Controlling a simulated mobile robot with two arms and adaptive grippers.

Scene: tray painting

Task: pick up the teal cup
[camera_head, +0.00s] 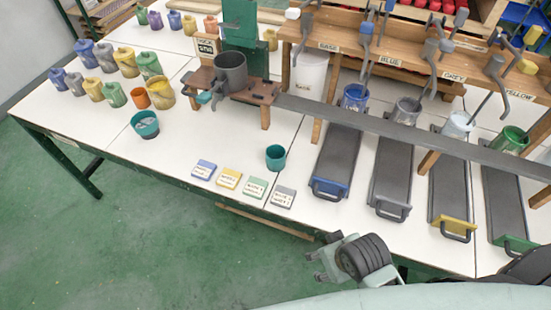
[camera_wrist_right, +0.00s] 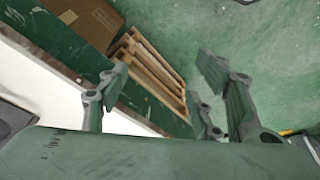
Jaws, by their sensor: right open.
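A small teal cup (camera_head: 275,157) stands on the white table, behind the row of coloured cards. A wider teal bowl-like container (camera_head: 145,124), with something pale inside, stands further left on the table. My right gripper (camera_head: 316,266) is over the green floor just off the table's front edge, below and to the right of the small teal cup and well apart from it. In the right wrist view its fingers (camera_wrist_right: 165,95) are spread with nothing between them. The small teal cup does not show in that view. My left gripper is not in view.
Blue, yellow, green and grey cards (camera_head: 228,179) lie near the front edge. Grey trays (camera_head: 338,160) with coloured ends stand to the right under a wooden tool rack (camera_head: 330,40). Several paint jars (camera_head: 148,65) stand at the left. A wooden pallet (camera_wrist_right: 150,70) lies on the floor.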

